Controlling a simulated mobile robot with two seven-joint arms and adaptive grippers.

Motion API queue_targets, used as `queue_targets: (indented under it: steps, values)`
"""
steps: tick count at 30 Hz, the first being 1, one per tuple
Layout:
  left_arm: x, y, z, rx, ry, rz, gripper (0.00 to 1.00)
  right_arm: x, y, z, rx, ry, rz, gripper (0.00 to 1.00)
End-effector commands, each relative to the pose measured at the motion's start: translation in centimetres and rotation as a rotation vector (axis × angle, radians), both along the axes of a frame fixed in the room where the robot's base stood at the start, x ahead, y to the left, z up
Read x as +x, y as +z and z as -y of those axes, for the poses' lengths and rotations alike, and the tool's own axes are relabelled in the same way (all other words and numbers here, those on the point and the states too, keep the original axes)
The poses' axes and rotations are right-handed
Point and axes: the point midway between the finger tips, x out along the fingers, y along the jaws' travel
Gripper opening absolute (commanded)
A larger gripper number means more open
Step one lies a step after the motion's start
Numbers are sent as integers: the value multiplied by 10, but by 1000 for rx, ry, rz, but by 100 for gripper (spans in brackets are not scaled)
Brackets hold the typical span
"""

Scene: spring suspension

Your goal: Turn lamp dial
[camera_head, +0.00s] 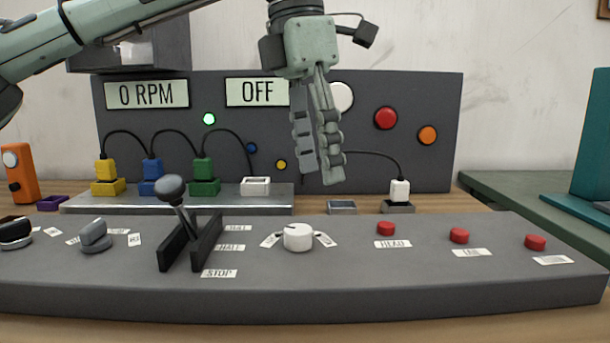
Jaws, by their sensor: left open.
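A white round dial (298,237) sits on the sloped grey control panel (340,287), with a small label on each side. A grey dial (95,236) and a black-topped dial (14,233) are at the left of the panel. I cannot tell from the labels which dial is for the lamp. My left gripper (325,178) hangs in the air above and slightly right of the white dial, fingers pointing down, open and empty. It touches nothing that I can see. My right gripper is not in view.
A black lever (172,190) stands left of the white dial. Red buttons (386,229) are to its right. Behind are a grey board (400,90) with "0 RPM" and "OFF" displays, a lit green light (209,119), and coloured plugs (203,171) with cables.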

Motion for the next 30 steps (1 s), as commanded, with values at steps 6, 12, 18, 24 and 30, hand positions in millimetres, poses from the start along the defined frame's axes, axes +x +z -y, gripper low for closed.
queue_targets:
  steps: [6,12,18,24,30]
  values:
    - [2,-21,-23,160,30,13,52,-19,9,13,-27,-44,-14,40]
    - [2,-52,-23,157,29,10,52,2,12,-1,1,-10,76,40]
    - [2,-80,-22,154,30,11,52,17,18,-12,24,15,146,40]
    - [2,-90,-22,153,30,12,52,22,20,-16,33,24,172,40]
    - [2,-90,-22,152,30,12,52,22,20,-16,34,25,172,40]
